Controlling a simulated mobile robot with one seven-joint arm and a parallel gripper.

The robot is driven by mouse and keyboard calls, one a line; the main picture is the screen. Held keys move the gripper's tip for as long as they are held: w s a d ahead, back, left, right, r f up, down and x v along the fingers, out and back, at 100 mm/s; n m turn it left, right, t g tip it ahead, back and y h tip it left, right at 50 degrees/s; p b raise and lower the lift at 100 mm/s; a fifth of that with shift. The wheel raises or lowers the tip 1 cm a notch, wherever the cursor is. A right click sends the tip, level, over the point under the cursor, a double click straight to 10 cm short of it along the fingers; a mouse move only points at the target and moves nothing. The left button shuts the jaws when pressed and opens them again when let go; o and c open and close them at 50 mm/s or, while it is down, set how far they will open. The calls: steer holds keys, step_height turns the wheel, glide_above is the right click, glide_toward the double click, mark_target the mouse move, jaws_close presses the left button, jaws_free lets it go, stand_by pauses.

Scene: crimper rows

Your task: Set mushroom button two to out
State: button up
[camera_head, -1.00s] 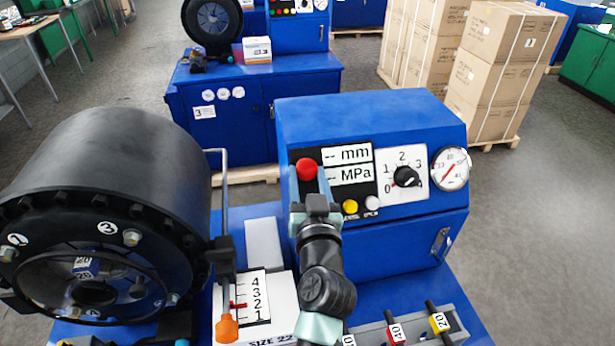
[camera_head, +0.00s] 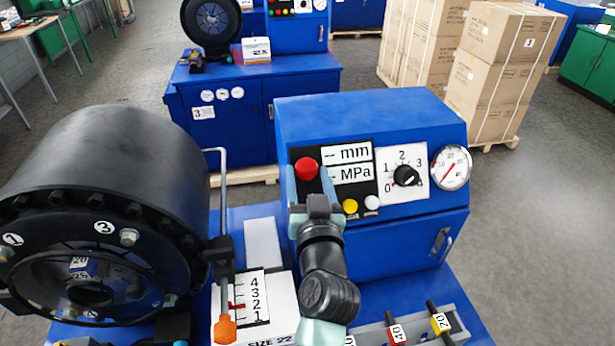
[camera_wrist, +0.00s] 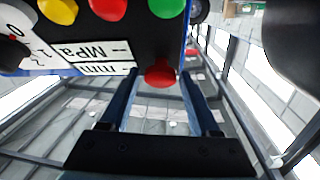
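A red mushroom button (camera_head: 307,169) sits at the upper left of the near blue machine's control panel, left of the mm and MPa displays. It also shows in the wrist view (camera_wrist: 160,73), where the panel appears upside down. I see no number on this button. My gripper (camera_head: 308,172) is in front of the panel with its two fingers apart. In the wrist view my gripper (camera_wrist: 158,76) has one fingertip on each side of the red cap, with gaps visible; contact is not apparent. How far the button stands out is hard to tell.
Yellow (camera_wrist: 58,10), red (camera_wrist: 108,8) and green (camera_wrist: 166,7) buttons lie along the panel's other edge. A rotary knob (camera_head: 404,175) and a gauge (camera_head: 451,167) are to the right. A black crimping drum (camera_head: 110,190) and an orange-tipped lever (camera_head: 225,328) stand left of my arm.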

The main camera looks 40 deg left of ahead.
steer(key=shift+o, duration=1.1)
steer(key=shift+s+d+r, duration=0.1)
steer(key=shift+s+d, duration=0.15)
steer(key=shift+d, duration=0.05)
steer(key=b+v, duration=0.5)
steer(key=v, duration=0.7)
steer(key=shift+s, duration=0.2)
